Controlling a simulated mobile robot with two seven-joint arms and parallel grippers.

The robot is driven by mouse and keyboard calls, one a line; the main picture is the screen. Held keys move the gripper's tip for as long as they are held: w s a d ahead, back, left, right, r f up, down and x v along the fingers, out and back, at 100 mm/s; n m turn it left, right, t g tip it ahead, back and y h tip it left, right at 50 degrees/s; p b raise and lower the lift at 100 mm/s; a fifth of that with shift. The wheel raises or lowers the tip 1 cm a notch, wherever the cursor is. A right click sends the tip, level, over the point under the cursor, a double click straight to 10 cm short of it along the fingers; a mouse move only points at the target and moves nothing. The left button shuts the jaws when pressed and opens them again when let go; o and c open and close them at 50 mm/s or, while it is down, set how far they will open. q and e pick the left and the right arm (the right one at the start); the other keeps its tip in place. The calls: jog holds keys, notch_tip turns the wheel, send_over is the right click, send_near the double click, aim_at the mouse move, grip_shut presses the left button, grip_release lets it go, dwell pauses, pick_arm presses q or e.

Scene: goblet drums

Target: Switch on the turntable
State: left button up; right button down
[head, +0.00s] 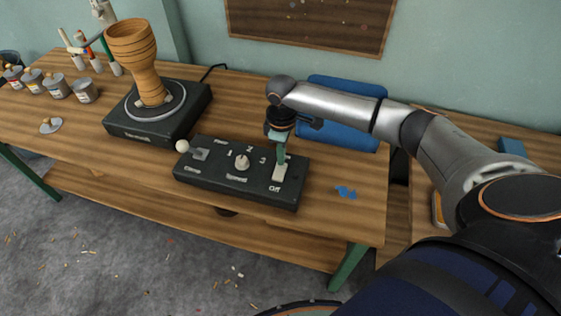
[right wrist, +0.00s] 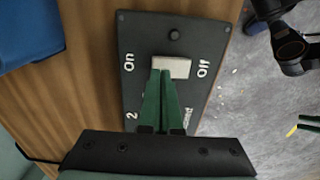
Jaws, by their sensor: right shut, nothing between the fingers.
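The turntable (head: 120,125) is a black box with a round plate at the left of the bench, and a wooden goblet drum stands on it. The black control box (head: 215,188) lies in front of it to the right. Its pale switch (head: 277,174) sits at the right end between the On and Off labels; it also shows in the right wrist view (right wrist: 172,67). My right gripper (head: 281,160) is shut and empty, its green fingertips (right wrist: 162,73) at the switch. I cannot tell if they touch it or which way it is set.
The control box also carries a round knob (head: 242,162) and a ball-topped lever (head: 183,146). Several small cans (head: 57,86) stand at the far left. A blue object (head: 345,135) is behind my right gripper. Blue bits (head: 345,192) lie on the bench right of the box.

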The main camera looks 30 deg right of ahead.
jog(key=shift+f, duration=0.5)
